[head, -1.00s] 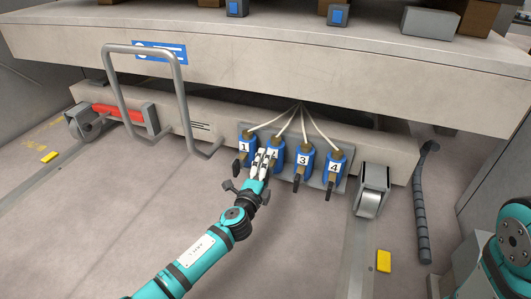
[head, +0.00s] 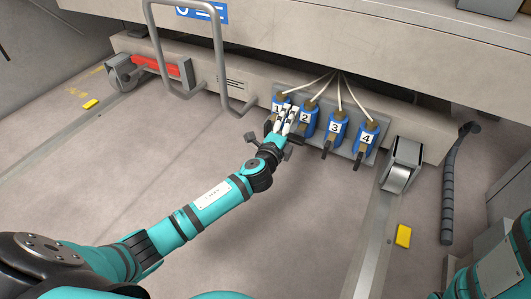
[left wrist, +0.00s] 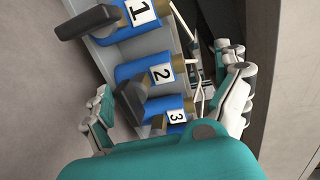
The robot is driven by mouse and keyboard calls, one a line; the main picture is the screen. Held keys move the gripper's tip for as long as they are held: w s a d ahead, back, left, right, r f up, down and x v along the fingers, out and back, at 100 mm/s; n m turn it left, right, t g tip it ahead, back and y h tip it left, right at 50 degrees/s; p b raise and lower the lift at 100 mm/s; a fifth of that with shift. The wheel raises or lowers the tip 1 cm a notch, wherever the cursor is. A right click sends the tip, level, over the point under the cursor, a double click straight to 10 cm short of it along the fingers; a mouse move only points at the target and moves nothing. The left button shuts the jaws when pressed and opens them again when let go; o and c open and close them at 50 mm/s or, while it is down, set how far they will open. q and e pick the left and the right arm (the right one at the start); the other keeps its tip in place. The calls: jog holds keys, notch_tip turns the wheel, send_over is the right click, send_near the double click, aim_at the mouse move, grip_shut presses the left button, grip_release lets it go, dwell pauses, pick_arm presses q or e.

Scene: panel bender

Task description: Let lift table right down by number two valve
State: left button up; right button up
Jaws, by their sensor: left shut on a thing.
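The lift table (head: 370,52) is a large beige platform across the top of the head view. Blue valves numbered 1 to 4 sit on a grey plate on its lower frame. The number two valve (head: 309,116) has a white label and a cable; in the left wrist view it (left wrist: 150,72) lies between my fingers, its dark handle (left wrist: 134,103) pointing down-left. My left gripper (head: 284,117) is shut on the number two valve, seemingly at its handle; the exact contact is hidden. It partly covers the number one valve (head: 279,100). My right gripper is out of view.
The number three (head: 335,129) and four (head: 366,140) valves stand close on the right. A grey wheel (head: 402,165), a dark hose (head: 449,190) and a yellow block (head: 403,236) lie further right. A grey tube handle (head: 219,60) stands left. The floor in front is clear.

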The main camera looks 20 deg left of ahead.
pick_arm(q)
jog(key=s+a+p, duration=0.1)
jog(key=s, duration=1.7)
jog(key=shift+s+r+p, duration=0.25)
jog(key=shift+r+p, duration=0.15)
dwell(0.6)
